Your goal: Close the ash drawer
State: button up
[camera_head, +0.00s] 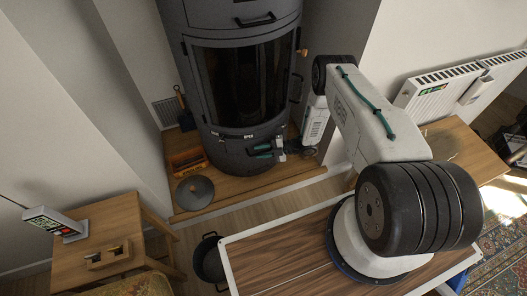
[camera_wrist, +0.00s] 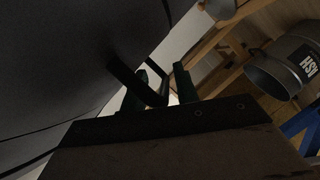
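The dark grey round stove (camera_head: 196,85) stands at the back in the head view. Its lower part, under a small OPEN label, holds the ash drawer area (camera_head: 232,150); I cannot tell how far the drawer stands out. My gripper (camera_head: 268,151) has teal fingers and is low at the stove's front right, close against it. In the wrist view, my gripper (camera_wrist: 163,92) shows its two green fingers apart, with a dark bent handle (camera_wrist: 138,86) reaching between them. I cannot tell whether they touch it. The curved dark stove wall (camera_wrist: 60,60) fills the upper left.
A round grey pan (camera_head: 194,192) and an orange-brown box (camera_head: 187,160) lie left of the stove. A wooden side table (camera_head: 100,235) stands front left, a radiator (camera_head: 440,95) at right.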

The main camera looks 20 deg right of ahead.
jog(key=v, duration=0.7)
jog(key=shift+s+d, duration=0.1)
jog(key=shift+d, duration=0.25)
jog(key=shift+s, duration=0.1)
dwell(0.4)
